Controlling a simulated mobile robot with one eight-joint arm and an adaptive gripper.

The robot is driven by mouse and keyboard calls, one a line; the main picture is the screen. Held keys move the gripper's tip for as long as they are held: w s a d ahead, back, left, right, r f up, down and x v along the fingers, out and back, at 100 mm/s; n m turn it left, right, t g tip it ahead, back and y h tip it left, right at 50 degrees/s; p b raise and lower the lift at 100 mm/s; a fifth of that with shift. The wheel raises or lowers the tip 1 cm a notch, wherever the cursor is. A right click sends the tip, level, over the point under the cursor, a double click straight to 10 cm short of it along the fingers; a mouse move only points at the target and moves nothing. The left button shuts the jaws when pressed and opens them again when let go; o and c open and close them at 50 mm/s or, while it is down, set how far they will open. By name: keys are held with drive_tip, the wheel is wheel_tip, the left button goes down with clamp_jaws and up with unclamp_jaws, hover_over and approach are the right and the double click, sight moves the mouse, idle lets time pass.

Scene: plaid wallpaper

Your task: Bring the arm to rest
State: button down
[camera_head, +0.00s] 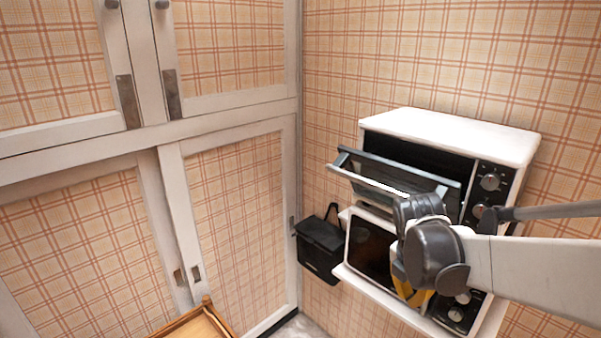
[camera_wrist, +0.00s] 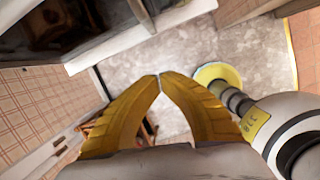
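My gripper (camera_head: 412,292) has yellow fingers and hangs pointing down in front of the lower white oven. In the wrist view the two fingers of my gripper (camera_wrist: 159,76) meet at their tips with nothing between them. The grey wrist and white arm reach in from the right, in front of the ovens and hiding part of them. I cannot tell whether the arm touches the open oven door.
The upper white oven (camera_head: 450,133) has its glass door (camera_head: 390,178) tilted partly open. The lower white oven (camera_head: 368,250) sits beneath it. A black box-like bag (camera_head: 321,245) is to the left. Plaid cupboards (camera_head: 240,220) and a wooden piece (camera_head: 200,324) stand further left.

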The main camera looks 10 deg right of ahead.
drive_tip(key=s+a+f+m+t+y+b, duration=0.1)
drive_tip(key=s+a+f+m+b, duration=0.4)
drive_tip(key=m, duration=0.6)
drive_tip(key=s+a+f+m+t+y+b, duration=0.1)
drive_tip(key=s+a+f+m+t+b, duration=0.3)
drive_tip(key=m+b, duration=0.6)
drive_tip(key=shift+s+a+f+m, duration=0.7)
drive_tip(key=shift+s+a+m, duration=0.2)
drive_tip(key=shift+s, duration=0.3)
